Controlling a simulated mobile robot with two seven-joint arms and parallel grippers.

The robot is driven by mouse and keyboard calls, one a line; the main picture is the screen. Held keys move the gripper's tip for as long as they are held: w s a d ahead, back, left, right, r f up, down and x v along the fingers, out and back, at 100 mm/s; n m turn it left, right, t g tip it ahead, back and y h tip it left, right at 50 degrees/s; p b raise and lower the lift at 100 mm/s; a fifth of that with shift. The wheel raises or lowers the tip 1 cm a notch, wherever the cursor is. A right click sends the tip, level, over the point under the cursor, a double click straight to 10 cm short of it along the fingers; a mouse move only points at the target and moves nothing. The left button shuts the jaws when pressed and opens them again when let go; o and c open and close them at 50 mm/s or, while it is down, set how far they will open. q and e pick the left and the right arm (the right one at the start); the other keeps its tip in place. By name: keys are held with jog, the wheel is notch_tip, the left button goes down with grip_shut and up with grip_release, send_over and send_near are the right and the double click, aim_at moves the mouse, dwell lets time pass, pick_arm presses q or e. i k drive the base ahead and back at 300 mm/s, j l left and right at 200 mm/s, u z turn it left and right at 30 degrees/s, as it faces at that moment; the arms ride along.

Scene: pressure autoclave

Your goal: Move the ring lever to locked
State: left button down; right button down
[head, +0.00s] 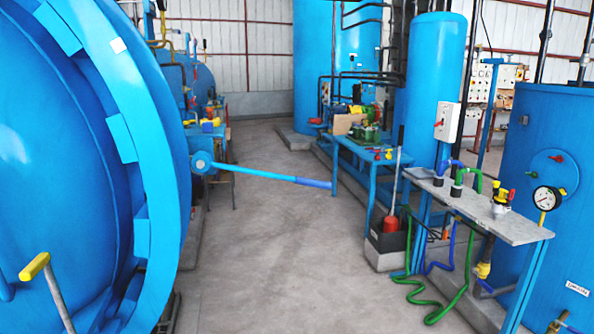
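A large blue round autoclave door (60,130) with a thick locking ring (165,150) around its edge fills the left. A long light-blue lever (255,174) with a darker blue grip (313,183) sticks out to the right from a round hub (202,162) just beyond the ring. It slopes slightly down toward its grip end. I take it for the ring lever; no locked mark is readable. A yellow-topped handle (35,266) on a grey rod stands in front of the door at the lower left. Neither of my grippers is in view.
A grey-topped bench (475,212) with valves and a pressure gauge (547,199) stands at the right beside a blue tank (555,120). Green hose (430,290) lies on the floor by it. A blue table (365,150) stands farther back. The middle concrete floor (270,250) is clear.

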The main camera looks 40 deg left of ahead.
aim_at(203, 155)
jog(key=i+j+u, duration=0.1)
jog(key=i+u, duration=0.75)
jog(key=i+j+z, duration=0.4)
jog(key=i, duration=0.25)
jog(key=i+j+z, duration=0.4)
jog(key=i, duration=0.25)
jog(key=j, duration=0.1)
